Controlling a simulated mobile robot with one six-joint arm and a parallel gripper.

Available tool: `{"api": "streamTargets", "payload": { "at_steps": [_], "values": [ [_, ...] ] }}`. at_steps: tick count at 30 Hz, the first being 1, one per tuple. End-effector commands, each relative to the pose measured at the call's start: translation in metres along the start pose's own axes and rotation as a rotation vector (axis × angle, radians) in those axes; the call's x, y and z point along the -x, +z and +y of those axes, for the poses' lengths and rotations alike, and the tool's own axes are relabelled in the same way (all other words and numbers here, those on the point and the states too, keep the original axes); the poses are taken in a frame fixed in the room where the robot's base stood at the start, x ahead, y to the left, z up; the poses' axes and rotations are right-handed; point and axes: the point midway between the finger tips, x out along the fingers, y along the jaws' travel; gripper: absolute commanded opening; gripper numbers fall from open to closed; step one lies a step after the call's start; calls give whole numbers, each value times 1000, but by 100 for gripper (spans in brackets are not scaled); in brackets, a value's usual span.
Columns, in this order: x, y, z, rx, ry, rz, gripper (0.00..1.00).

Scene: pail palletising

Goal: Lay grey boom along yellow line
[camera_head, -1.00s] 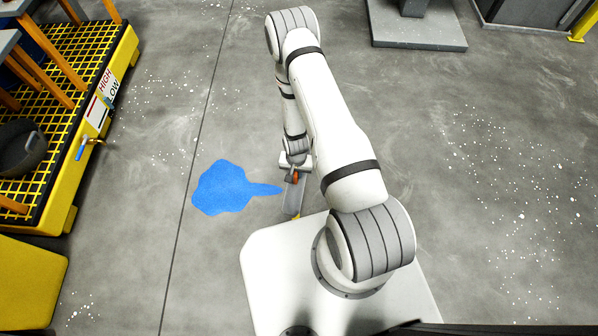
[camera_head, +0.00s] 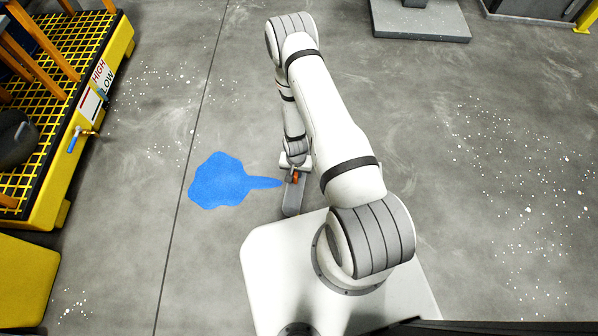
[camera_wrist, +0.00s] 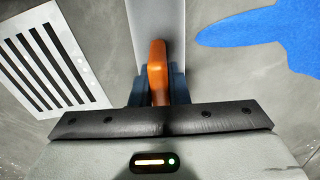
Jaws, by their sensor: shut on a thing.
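The grey boom (camera_head: 292,202) is a long flat grey piece with an orange handle (camera_head: 295,177). In the head view it hangs below my gripper (camera_head: 294,170), just right of the blue spill's narrow tail and close to my white base. In the wrist view my gripper (camera_wrist: 157,92) is shut on the orange handle (camera_wrist: 156,65), and the grey boom (camera_wrist: 158,20) runs away to the top edge. Whether the boom touches the floor cannot be told. No yellow line shows clearly in the current views; my arm and base hide part of the floor.
A slotted white panel (camera_wrist: 45,60) shows at wrist-view left. A yellow grated deck (camera_head: 48,195) and yellow box (camera_head: 25,280) stand left. A grey plinth (camera_head: 420,26) stands back right.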

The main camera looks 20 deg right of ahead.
Motion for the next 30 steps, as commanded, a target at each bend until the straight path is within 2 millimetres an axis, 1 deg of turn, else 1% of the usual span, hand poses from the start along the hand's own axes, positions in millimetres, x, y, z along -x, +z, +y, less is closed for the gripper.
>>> {"api": "streamTargets", "payload": {
  "at_steps": [23, 24, 30],
  "values": [
    [-15, 0, -1, 1, 0, 1, 0],
    [-14, 0, -1, 1, 0, 1, 18],
    [-14, 0, -1, 1, 0, 0, 34]
  ]
}}
